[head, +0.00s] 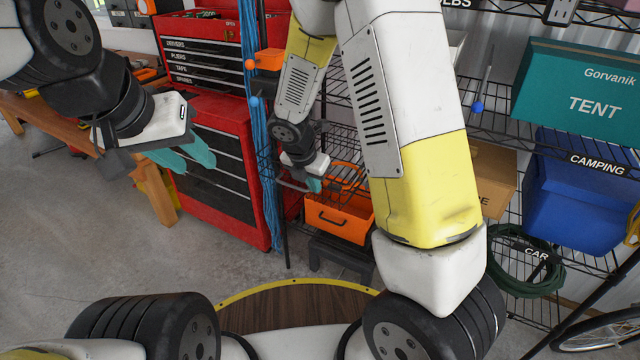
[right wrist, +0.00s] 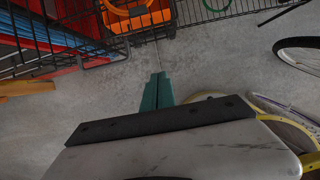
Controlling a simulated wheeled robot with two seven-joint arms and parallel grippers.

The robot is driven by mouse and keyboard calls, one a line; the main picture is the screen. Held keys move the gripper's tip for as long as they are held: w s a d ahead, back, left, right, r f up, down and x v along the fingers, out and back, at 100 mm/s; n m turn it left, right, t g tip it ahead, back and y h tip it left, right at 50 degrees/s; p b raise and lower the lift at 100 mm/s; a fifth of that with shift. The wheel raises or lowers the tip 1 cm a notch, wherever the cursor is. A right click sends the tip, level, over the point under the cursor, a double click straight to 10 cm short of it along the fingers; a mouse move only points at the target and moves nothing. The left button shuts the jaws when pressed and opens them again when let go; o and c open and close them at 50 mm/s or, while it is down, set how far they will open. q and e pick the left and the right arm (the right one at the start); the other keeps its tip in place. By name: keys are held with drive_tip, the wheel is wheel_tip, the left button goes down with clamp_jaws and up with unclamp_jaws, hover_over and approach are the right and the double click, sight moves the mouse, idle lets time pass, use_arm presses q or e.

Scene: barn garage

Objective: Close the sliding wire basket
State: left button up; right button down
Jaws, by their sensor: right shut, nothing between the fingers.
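The black sliding wire basket (head: 347,178) is in the rack behind my right arm, in the middle of the head view. Thin wires make it hard to tell how far it stands out. Its dark wires also show at the upper left of the right wrist view (right wrist: 62,47). My right gripper (head: 314,184) is beside the basket wires, its teal fingers shut and empty. In the right wrist view the fingers (right wrist: 157,90) point toward the wires, over bare floor; I cannot tell whether they touch. My left gripper (head: 190,158) is open and empty, in front of the red tool chest.
An orange bin (head: 338,218) is just below the basket area. The red tool chest (head: 215,150) and blue hanging cords (head: 262,130) stand to the left. A tent box (head: 585,90) and blue camping bin (head: 580,190) fill shelves at right. Floor at left is clear.

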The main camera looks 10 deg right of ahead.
sight(328, 194)
drive_tip(key=x, duration=0.3)
drive_tip(key=w+d+x, duration=0.1)
drive_tip(key=x, duration=0.3)
drive_tip(key=r+x, duration=0.1)
drive_tip(key=x, duration=0.3)
drive_tip(key=shift+w+d, duration=0.35)
drive_tip(key=shift+d, duration=0.05)
drive_tip(key=shift+w+d, duration=0.25)
drive_tip(key=shift+w, duration=0.25)
drive_tip(key=w+d, duration=0.3)
drive_tip(key=w, duration=0.1)
drive_tip(key=w+d, duration=0.3)
drive_tip(key=w, duration=0.1)
drive_tip(key=w+d, duration=0.3)
drive_tip(key=w, duration=0.2)
drive_tip(key=shift+w+d, duration=0.1)
drive_tip(key=shift+d, duration=0.25)
drive_tip(key=shift+w+d+r, duration=0.1)
drive_tip(key=shift+w+d, duration=0.25)
drive_tip(key=shift+w, duration=0.05)
